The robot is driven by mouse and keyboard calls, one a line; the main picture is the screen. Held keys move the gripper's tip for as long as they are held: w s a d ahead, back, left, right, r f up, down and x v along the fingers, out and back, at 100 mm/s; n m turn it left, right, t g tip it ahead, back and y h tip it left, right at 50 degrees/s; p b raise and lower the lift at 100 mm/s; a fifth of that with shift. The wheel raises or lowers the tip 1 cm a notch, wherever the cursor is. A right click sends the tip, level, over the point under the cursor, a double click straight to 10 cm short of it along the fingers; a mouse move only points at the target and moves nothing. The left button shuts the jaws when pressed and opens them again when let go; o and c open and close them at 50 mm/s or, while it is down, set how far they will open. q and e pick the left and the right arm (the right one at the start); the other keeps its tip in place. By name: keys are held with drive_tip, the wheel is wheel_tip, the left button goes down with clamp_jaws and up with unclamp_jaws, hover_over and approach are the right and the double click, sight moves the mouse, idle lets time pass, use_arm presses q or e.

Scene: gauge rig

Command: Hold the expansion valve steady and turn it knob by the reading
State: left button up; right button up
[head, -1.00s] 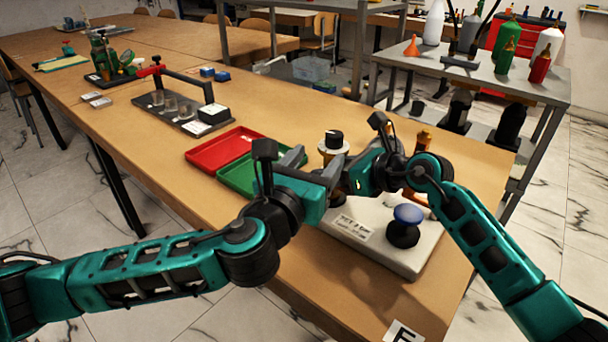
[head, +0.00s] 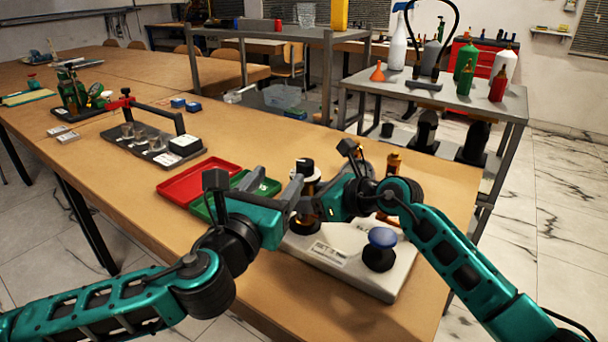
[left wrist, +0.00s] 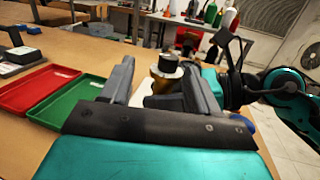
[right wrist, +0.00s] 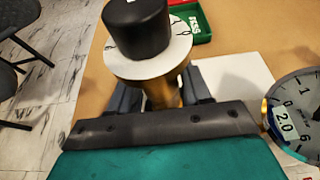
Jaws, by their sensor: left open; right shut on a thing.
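The expansion valve (head: 304,174) has a brass body, a white dial disc and a black knob on top. It stands upright at the far side of a pale base block (head: 330,262). My right gripper (right wrist: 160,95) is shut on the brass body below the disc. My left gripper (head: 296,192) is open and empty, close to the valve on its near left side. In the left wrist view the valve's knob (left wrist: 168,62) shows beyond and between the open fingers. A round gauge (right wrist: 296,112) is partly cut off at the right wrist view's edge; its needle is unclear.
A red tray (head: 193,180) and a green tray (head: 205,208) lie left of the valve. A brass fitting (head: 393,163) stands behind my right arm. The table front left is clear.

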use_arm(q)
drive_tip(key=w+m+g+h, duration=0.5)
drive_tip(key=w+m+h, duration=0.2)
drive_tip(key=w, duration=0.8)
drive_tip(key=m+g+h, duration=0.4)
drive_tip(key=m+g, duration=0.3)
drive_tip(key=g, duration=0.6)
approach(316, 174)
drive_tip(key=w+a+r, duration=0.1)
drive_tip(key=w, duration=0.1)
drive_tip(key=s+m+g, duration=0.1)
drive_tip(key=shift+h, duration=0.3)
drive_tip(key=d, duration=0.7)
drive_tip(key=s+d, duration=0.1)
drive_tip(key=d, duration=0.3)
drive_tip(key=shift+r, duration=0.35)
